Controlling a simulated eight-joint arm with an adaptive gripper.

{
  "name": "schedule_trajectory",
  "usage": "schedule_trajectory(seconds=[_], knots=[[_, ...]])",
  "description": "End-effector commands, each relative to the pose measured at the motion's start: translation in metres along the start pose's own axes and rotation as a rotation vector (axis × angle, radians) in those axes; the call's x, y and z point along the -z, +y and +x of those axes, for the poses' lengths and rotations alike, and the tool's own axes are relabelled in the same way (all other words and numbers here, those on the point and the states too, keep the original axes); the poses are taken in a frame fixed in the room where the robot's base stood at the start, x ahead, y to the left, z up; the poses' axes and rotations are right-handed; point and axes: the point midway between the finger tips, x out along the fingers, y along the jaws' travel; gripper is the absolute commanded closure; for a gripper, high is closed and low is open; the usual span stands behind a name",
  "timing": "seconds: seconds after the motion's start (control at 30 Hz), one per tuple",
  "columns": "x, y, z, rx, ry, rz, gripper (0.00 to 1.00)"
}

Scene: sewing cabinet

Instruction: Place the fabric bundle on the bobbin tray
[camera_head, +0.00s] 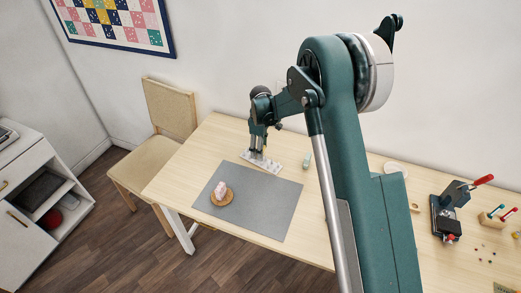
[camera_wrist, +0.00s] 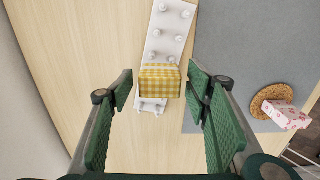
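In the head view my gripper (camera_head: 257,153) points down over the tray (camera_head: 272,166), and the yellow bundle is not clearly visible. A pink patterned fabric bundle (camera_head: 221,188) sits on a round brown coaster (camera_head: 229,198); it also shows in the wrist view (camera_wrist: 284,114).
A grey mat (camera_head: 270,208) covers the front left of the wooden table (camera_head: 185,165). A small teal-and-white item (camera_head: 307,160) stands right of the tray. A press with a red handle (camera_head: 449,210) is farther right. A chair (camera_head: 160,150) stands at the left.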

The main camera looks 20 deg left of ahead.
Motion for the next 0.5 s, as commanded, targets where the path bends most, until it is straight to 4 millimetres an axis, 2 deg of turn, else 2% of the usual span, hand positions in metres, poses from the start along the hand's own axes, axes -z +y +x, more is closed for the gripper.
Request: schedule_trajectory(seconds=[0.33, 0.5], knots=[[0.0, 0.0, -0.003, 0.0, 0.0, 0.0, 0.52], [0.0, 0.0, -0.012, 0.0, 0.0, 0.0, 0.52]])
